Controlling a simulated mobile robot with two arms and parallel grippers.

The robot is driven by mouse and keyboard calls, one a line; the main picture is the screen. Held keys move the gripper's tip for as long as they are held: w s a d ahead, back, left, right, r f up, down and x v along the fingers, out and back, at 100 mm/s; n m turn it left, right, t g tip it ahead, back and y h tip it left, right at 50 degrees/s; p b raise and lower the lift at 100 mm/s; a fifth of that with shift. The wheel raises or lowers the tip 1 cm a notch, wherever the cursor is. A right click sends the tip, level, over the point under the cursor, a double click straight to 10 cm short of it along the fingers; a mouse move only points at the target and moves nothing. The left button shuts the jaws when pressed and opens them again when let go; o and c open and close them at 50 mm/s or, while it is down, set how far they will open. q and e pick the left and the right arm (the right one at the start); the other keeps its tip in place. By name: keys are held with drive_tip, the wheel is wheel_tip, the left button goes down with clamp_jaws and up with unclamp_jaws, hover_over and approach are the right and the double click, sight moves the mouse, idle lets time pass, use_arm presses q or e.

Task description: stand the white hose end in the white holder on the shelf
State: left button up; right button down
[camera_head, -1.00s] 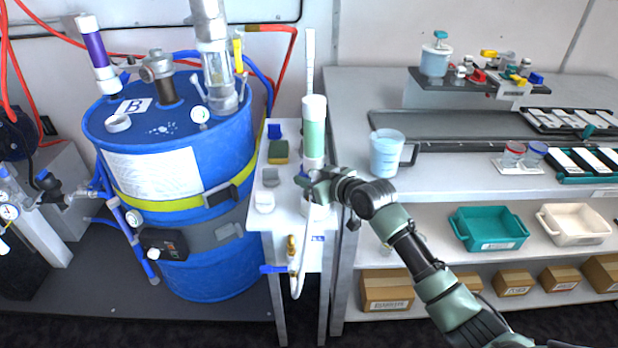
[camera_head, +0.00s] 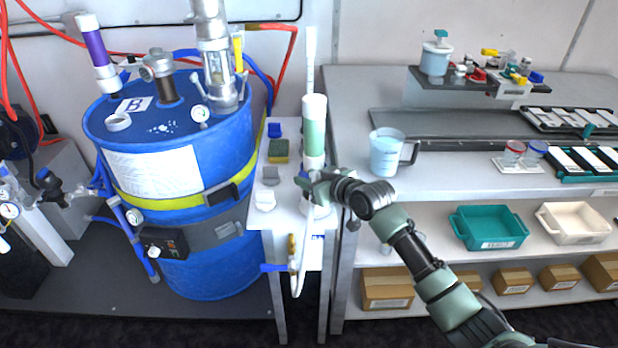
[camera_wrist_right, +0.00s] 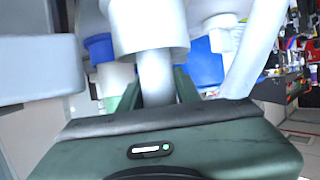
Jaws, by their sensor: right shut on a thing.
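My right gripper (camera_head: 318,186) is shut on a narrow white stem, which I take for the white hose end (camera_wrist_right: 155,78). In the right wrist view a wider white collar (camera_wrist_right: 148,30) sits on this stem. The white hose (camera_head: 302,250) hangs in a loop below the gripper. A green and white tube (camera_head: 314,130) stands upright directly above the gripper; I cannot tell whether it is joined to the stem. A small white piece, perhaps the holder (camera_head: 264,200), sits at the left front of the narrow white shelf (camera_head: 285,218). My left gripper is not in view.
A blue drum (camera_head: 215,150) with a yellow band stands left of the shelf. A green and yellow sponge (camera_head: 278,152) lies at the shelf's back. A grey bench with a clear jug (camera_head: 385,155) is on the right. A brass fitting (camera_head: 292,245) hangs at the shelf's front.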

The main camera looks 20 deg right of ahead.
drive_tip(key=shift+f, duration=0.25)
drive_tip(key=c, duration=1.3)
unclamp_jaws()
drive_tip(key=shift+s, duration=0.1)
drive_tip(key=shift+s+d+r+p, duration=0.25)
drive_tip(key=shift+s+r+p, duration=0.15)
drive_tip(key=shift+p, duration=0.25)
drive_tip(key=p+v, duration=0.3)
drive_tip(key=v, duration=0.1)
drive_tip(key=shift+s, duration=0.1)
drive_tip(key=p+v, duration=0.4)
drive_tip(key=v, duration=0.1)
drive_tip(key=shift+s+d, duration=0.1)
drive_tip(key=shift+s, duration=0.2)
